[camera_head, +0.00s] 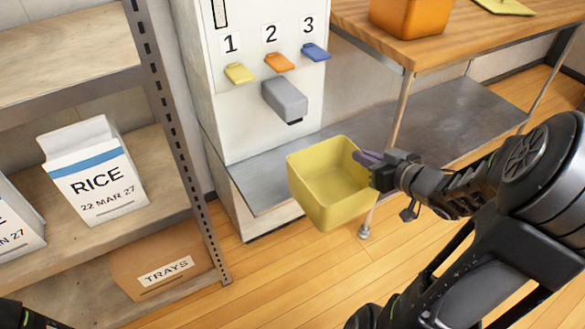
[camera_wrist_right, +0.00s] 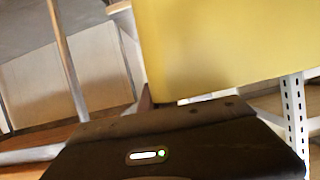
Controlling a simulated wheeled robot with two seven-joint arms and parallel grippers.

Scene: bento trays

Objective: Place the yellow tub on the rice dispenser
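The yellow tub (camera_head: 330,185) is upright, open and empty in the head view. My right gripper (camera_head: 372,165) is shut on its right wall and holds it in the air. The tub fills the upper right of the right wrist view (camera_wrist_right: 230,45). The rice dispenser (camera_head: 262,130) is a white cabinet behind and left of the tub. It has levers marked 1, 2 and 3, a grey spout (camera_head: 285,100) and a grey metal shelf (camera_head: 262,180) at its base. The tub is in front of and right of that shelf. My left gripper is not in view.
A shelf rack at the left holds white rice cartons (camera_head: 97,180) and a brown box labelled trays (camera_head: 165,262). A wooden table (camera_head: 450,40) with an orange tub (camera_head: 410,15) stands at the upper right, its leg close behind the yellow tub. The wooden floor is clear.

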